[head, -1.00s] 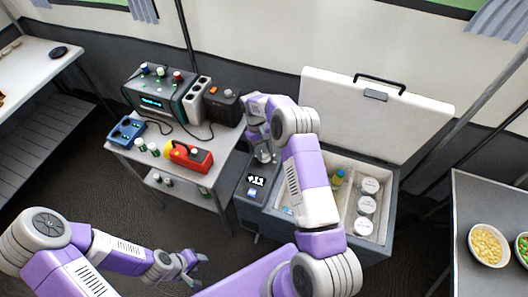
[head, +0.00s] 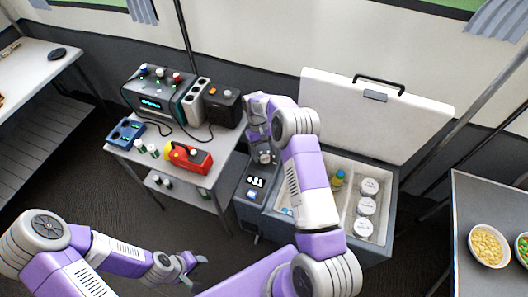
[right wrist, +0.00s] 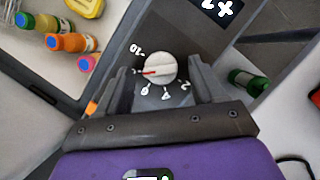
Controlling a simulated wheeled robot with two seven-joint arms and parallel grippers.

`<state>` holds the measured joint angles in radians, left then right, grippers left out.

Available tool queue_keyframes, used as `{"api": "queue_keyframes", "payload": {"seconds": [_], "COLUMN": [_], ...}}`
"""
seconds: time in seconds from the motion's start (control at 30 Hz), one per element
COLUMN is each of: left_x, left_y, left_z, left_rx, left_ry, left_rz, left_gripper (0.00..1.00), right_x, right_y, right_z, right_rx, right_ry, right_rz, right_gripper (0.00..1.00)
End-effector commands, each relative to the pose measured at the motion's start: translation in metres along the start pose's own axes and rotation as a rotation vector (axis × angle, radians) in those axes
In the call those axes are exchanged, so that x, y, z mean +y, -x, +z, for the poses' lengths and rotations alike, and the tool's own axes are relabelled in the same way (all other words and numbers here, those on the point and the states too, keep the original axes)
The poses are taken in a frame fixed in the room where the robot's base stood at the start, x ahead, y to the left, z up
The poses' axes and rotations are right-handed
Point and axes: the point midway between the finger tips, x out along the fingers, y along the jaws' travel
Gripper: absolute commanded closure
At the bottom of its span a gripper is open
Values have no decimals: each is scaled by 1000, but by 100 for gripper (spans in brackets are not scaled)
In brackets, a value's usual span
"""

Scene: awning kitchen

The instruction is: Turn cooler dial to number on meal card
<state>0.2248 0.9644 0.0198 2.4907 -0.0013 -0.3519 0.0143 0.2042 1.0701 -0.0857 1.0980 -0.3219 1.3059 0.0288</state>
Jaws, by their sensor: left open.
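The cooler (head: 385,225) stands with its lid up. Its dial (right wrist: 160,68) is a white round knob with a red pointer line, on a dark panel with white numbers around it; "-10" is readable in the right wrist view. The pointer points left in that view. My right gripper (right wrist: 163,88) has its two fingers on either side of the dial, with visible gaps. In the head view, the dial (head: 265,157) is just below this gripper's tips. The cooler's display (head: 256,181) shows white digits too small to read surely. My left gripper (head: 197,272) is open and empty, low over the floor. I cannot make out a meal card.
Several bottles and white-lidded tubs (head: 366,205) are inside the cooler. A counter at right holds food bowls (head: 488,246).

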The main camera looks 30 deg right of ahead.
Motion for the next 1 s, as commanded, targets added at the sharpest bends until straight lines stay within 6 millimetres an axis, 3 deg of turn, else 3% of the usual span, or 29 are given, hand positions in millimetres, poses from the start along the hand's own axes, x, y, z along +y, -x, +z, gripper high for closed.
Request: {"api": "queue_keyframes", "payload": {"seconds": [0.3, 0.7, 1.0], "left_x": [0, 4, 4], "left_y": [1, 10, 11], "left_z": [0, 0, 0], "left_rx": [0, 0, 0], "left_ry": [0, 0, 0], "left_rz": [0, 0, 0], "left_gripper": [57, 57, 57], "right_x": [0, 0, 0], "right_y": [3, 64, 76], "right_z": [0, 0, 0], "right_rx": [-1, 1, -2], "right_ry": [1, 1, 1], "right_rz": [0, 0, 0], "right_gripper": [32, 32, 32]}}
